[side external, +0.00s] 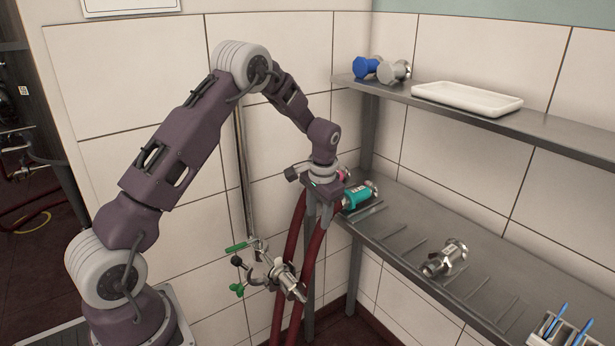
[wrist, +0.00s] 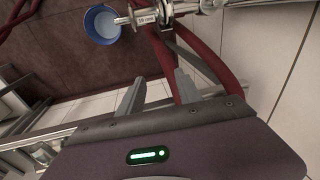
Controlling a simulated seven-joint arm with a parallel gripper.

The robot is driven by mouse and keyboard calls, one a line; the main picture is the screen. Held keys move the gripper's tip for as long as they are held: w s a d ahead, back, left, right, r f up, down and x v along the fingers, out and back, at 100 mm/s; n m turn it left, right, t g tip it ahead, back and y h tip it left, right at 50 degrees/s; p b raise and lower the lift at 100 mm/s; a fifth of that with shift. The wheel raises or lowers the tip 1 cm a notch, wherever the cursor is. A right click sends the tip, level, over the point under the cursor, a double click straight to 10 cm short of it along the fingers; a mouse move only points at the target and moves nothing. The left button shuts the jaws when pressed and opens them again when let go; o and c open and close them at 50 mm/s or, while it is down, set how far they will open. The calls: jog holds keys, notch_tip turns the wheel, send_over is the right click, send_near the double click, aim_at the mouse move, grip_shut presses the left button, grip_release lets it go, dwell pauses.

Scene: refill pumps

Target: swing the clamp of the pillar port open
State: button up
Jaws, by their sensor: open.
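The pillar port (side external: 285,277) is a bright metal fitting low on the wall pipe, with a clamp (side external: 262,270) around it. A green lever (side external: 237,247), a black knob (side external: 236,261) and a green wing nut (side external: 238,290) show at its left. In the wrist view a metal fitting with a label (wrist: 146,17) shows at the top, beyond my fingers. My gripper (wrist: 158,88) is open and empty, apart from the port.
Dark red hoses (side external: 293,235) hang beside the port. A teal-bodied fitting (side external: 358,195) and a metal fitting (side external: 445,260) lie on the lower shelf (side external: 400,225). A white tray (side external: 467,98) and a blue-ended fitting (side external: 367,67) are on the upper shelf.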

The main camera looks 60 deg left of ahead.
jog(key=s+d+r+t, duration=0.1)
jog(key=s+d+r, duration=0.4)
jog(key=r, duration=0.4)
jog(key=s+d+r+t, duration=0.1)
jog(key=s+d+r, duration=0.4)
jog(key=r, duration=0.5)
jog(key=shift+s+d+h, duration=0.35)
jog(key=shift+s+h, duration=0.05)
jog(key=shift+s, duration=0.15)
jog(key=shift+r, duration=0.1)
jog(key=s+d+r+t, duration=0.1)
jog(key=s+d, duration=0.1)
jog(key=s, duration=0.4)
jog(key=s+d+t, duration=0.1)
jog(key=s+d, duration=0.2)
jog(key=s, duration=0.4)
jog(key=s+d+r+h, duration=0.1)
jog(key=s+d, duration=0.1)
jog(key=s, duration=0.5)
jog(key=shift+d+r+m+t, duration=0.3)
jog(key=shift+r+t, duration=0.05)
jog(key=shift+t, duration=0.05)
